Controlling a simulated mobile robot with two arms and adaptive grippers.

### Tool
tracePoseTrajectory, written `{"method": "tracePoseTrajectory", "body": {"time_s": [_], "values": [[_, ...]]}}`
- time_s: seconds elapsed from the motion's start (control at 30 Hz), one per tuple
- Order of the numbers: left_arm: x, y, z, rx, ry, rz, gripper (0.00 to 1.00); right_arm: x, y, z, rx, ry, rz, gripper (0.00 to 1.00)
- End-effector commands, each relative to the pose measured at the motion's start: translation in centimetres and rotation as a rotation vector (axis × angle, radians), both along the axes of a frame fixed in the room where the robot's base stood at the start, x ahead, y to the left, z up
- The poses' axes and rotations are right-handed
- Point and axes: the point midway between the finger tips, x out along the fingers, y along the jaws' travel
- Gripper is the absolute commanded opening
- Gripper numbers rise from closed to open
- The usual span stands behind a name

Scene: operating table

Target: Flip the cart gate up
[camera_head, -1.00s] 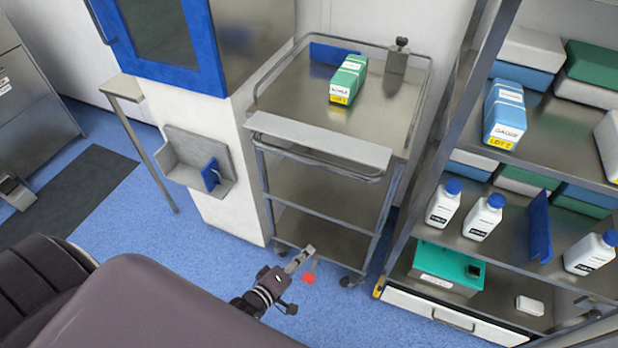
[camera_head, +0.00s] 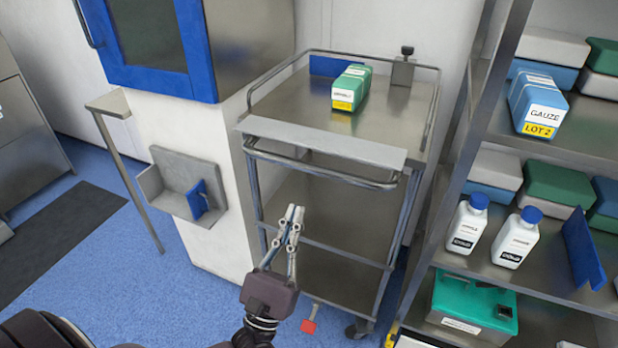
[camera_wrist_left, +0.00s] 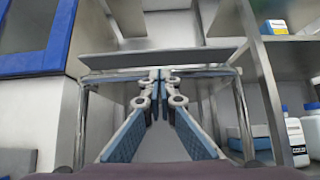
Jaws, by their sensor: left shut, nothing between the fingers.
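The steel cart stands in the middle of the head view, with a rail around its top (camera_head: 395,115). The cart gate (camera_head: 320,141) is a pale grey flat panel along the top's front edge, above the cart's front handle bar (camera_head: 320,174). In the wrist view the gate (camera_wrist_left: 160,58) spans the picture ahead of and above the fingers. My left gripper (camera_head: 293,214) is shut and empty, pointing up in front of the cart, below the handle bar in the picture. Its fingertips (camera_wrist_left: 160,76) meet in the wrist view; contact with the bar cannot be told. My right gripper is not in view.
A green box (camera_head: 351,88) stands on the cart top. A shelf rack with bottles (camera_head: 468,224) and a gauze box (camera_head: 538,105) stands close on the right. A wall holder (camera_head: 172,180) is left. A red tab (camera_head: 309,326) shows low by the cart.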

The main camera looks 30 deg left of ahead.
Motion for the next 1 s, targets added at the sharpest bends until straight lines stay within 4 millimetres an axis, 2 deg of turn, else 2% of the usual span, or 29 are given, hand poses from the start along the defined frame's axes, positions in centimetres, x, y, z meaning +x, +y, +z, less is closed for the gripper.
{"method": "tracePoseTrajectory", "body": {"time_s": [0.47,0.8,1.0], "values": [[0.5,0.1,0.7,-0.010,-0.005,-0.004,0.00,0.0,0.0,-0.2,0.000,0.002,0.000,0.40],[4.7,0.3,4.9,-0.010,-0.007,-0.003,0.00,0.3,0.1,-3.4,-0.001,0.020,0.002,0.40],[6.6,0.3,6.5,-0.009,-0.004,-0.003,0.00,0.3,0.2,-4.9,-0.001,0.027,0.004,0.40]]}}
